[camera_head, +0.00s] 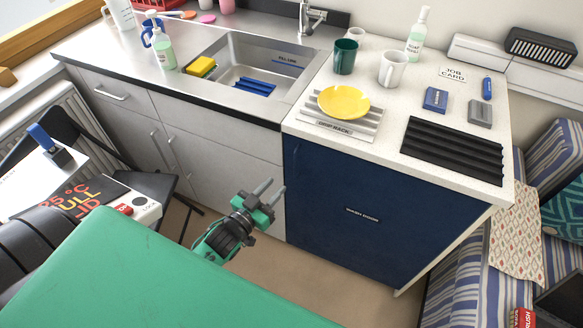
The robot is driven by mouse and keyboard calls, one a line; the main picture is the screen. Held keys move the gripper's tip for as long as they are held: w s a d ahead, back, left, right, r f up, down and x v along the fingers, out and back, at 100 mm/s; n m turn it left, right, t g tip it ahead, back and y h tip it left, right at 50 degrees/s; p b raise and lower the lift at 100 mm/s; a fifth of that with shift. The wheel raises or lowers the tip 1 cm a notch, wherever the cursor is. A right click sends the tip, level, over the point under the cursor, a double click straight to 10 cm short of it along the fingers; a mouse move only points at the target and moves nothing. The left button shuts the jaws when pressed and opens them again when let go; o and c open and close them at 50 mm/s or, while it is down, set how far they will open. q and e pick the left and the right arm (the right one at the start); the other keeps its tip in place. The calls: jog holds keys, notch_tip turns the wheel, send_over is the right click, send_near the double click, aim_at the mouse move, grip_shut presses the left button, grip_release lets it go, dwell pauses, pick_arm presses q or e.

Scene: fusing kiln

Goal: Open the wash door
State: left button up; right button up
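A dark blue door panel (375,226) fronts the white-topped cabinet right of the sink and looks closed. A small label (362,214) with text too small to read sits near its middle. No handle shows on it. My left gripper (276,185), green and dark grey, is in front of the cabinets, near the door's left edge. Its two grey fingers are apart with nothing between them. Whether it touches the cabinet front is hard to tell; it looks apart. My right gripper is not in view.
Above the door, the white counter (300,118) holds a yellow plate (343,101) on a rack, mugs, a bottle and a dark ribbed mat (453,150). A striped bench (470,268) stands close on the right. Beige floor (300,268) is clear before the door.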

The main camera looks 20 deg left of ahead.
pick_arm(q)
jog(key=w+d, duration=0.1)
jog(key=w, duration=0.8)
jog(key=shift+d+p, duration=0.35)
jog(key=shift+d, duration=0.05)
jog(key=shift+s, duration=0.1)
jog(key=shift+c, duration=0.2)
grip_shut()
